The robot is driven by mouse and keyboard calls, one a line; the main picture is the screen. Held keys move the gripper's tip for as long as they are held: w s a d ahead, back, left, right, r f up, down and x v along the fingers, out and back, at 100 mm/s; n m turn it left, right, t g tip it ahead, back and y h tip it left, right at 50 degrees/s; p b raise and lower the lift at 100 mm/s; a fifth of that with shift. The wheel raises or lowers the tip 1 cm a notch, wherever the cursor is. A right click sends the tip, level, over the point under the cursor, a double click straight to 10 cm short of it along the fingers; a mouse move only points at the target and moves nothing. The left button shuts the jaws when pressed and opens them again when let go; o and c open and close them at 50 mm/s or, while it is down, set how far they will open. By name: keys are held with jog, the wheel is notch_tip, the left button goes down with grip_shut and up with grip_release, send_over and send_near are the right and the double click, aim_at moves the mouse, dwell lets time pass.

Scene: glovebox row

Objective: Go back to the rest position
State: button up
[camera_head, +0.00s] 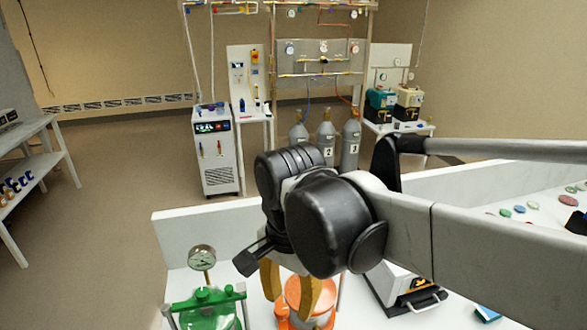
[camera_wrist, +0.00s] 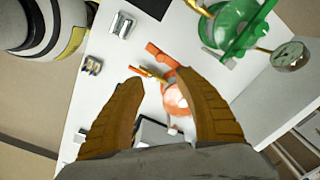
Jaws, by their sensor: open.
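My gripper (camera_head: 290,280) hangs over the white bench in the head view, with its yellow-brown fingers pointing down and set apart. In the wrist view my gripper (camera_wrist: 160,95) is open, with nothing held between its two curved fingers. An orange vessel (camera_head: 306,296) stands on the bench just behind and below the fingers, partly hidden by them. It also shows in the wrist view (camera_wrist: 176,100), beyond and between the fingertips. My arm reaches in from the right of the head view and hides part of the bench.
A green clamped vessel (camera_head: 208,310) with a dial gauge (camera_head: 201,258) stands left of the orange one. A white case (camera_head: 405,285) sits to the right, under my arm. A low white wall (camera_head: 200,222) backs the bench. Gas cylinders (camera_head: 326,140) and a chiller (camera_head: 214,150) stand farther back.

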jog(key=d+f+n+t+b, duration=0.3)
jog(key=d+f, duration=0.3)
jog(key=d, duration=0.4)
jog(key=s+d+f+n+t+b, duration=0.1)
jog(key=d+f+n+t+b, duration=0.2)
jog(key=d+f+b, duration=0.3)
jog(key=d+t, duration=0.1)
jog(key=d, duration=0.3)
jog(key=shift+d+n, duration=0.2)
jog(key=shift+n, duration=0.1)
